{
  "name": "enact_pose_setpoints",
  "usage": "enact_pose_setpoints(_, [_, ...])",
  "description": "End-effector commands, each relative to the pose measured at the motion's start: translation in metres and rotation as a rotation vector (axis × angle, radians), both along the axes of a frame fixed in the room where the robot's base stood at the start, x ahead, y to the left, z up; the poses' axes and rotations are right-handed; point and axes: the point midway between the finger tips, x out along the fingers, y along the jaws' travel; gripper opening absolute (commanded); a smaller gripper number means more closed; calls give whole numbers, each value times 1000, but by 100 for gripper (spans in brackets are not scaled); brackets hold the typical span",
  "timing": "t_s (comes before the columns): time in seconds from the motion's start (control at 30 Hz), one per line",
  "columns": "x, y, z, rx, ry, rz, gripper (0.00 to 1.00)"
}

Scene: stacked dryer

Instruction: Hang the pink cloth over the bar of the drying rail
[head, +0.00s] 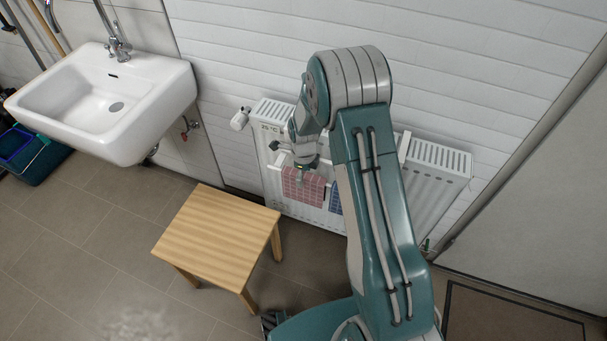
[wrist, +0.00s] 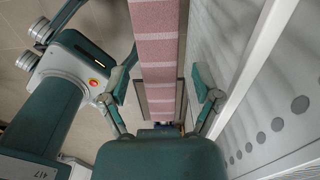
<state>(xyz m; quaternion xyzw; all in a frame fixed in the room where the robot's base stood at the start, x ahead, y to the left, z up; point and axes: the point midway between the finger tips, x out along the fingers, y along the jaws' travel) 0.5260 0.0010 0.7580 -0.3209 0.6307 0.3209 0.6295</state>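The pink checked cloth (head: 303,188) hangs in front of the radiator, at the white bar of the drying rail (head: 273,167). A blue checked cloth (head: 335,198) hangs to its right, partly hidden by my arm. My gripper (head: 300,174) points down just above the pink cloth. In the wrist view my gripper (wrist: 161,84) has its fingers spread, one on each side of the pink cloth (wrist: 157,40), with gaps between them and the fabric. My wrist hides much of the bar in the head view.
The white radiator (head: 438,160) stands against the panelled wall behind the rail. A wooden stool (head: 220,235) stands in front to the left. A white sink (head: 105,95) is on the left wall. The tiled floor (head: 70,255) left of the stool is clear.

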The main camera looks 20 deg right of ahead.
Motion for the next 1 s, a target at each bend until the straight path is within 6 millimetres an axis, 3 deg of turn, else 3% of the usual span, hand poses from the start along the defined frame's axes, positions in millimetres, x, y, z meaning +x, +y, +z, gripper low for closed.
enact_pose_setpoints(0.27, [0,0,5,0,-1,0,81])
enact_pose_setpoints(0.73, [1,1,94,0,-4,0,81])
enact_pose_setpoints(1.0, [1,1,118,-1,1,0,81])
